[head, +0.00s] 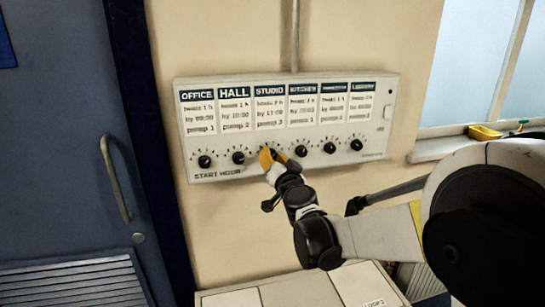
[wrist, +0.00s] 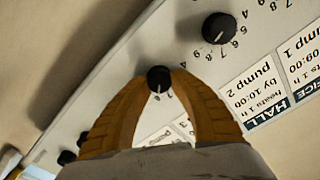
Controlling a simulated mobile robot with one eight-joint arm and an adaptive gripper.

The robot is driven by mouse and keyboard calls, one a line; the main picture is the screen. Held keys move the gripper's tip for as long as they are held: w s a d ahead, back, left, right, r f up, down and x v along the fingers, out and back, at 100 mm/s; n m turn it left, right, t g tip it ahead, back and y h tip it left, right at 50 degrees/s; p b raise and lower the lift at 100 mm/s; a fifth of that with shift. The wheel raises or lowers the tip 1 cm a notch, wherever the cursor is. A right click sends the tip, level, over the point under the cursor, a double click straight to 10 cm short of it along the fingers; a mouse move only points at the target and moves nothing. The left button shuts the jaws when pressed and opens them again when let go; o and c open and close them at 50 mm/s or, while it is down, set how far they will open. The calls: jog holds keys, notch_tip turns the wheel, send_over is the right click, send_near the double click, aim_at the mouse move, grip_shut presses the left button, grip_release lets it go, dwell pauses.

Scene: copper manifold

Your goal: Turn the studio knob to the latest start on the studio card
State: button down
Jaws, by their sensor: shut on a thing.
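The studio knob (wrist: 158,76) is black and round with a pale pointer mark at its lower edge in the wrist view. The studio card (head: 270,112) sits above it on the panel; it seems to read "heats 2 h, by 11:00, pump 3", but the print is blurred. My gripper (head: 272,157) has its yellow fingers closed around the studio knob, one finger on each side, as the wrist view (wrist: 160,80) also shows. In the head view the fingers cover most of the knob, and its dial numbers are largely hidden.
The white panel (head: 220,172) also bears the hall knob (head: 238,158), office knob (head: 204,161) and kitchen knob (head: 330,148). The hall knob shows close by in the wrist view (wrist: 218,28). A blue door (head: 60,190) is left; a windowsill with a yellow tray (head: 484,132) is right.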

jog(key=shift+m, duration=2.9)
jog(key=c, duration=1.1)
grip_release()
jog(key=shift+w, duration=0.1)
jog(key=shift+o, duration=0.2)
jog(key=shift+d, duration=0.1)
jog(key=v, duration=1.2)
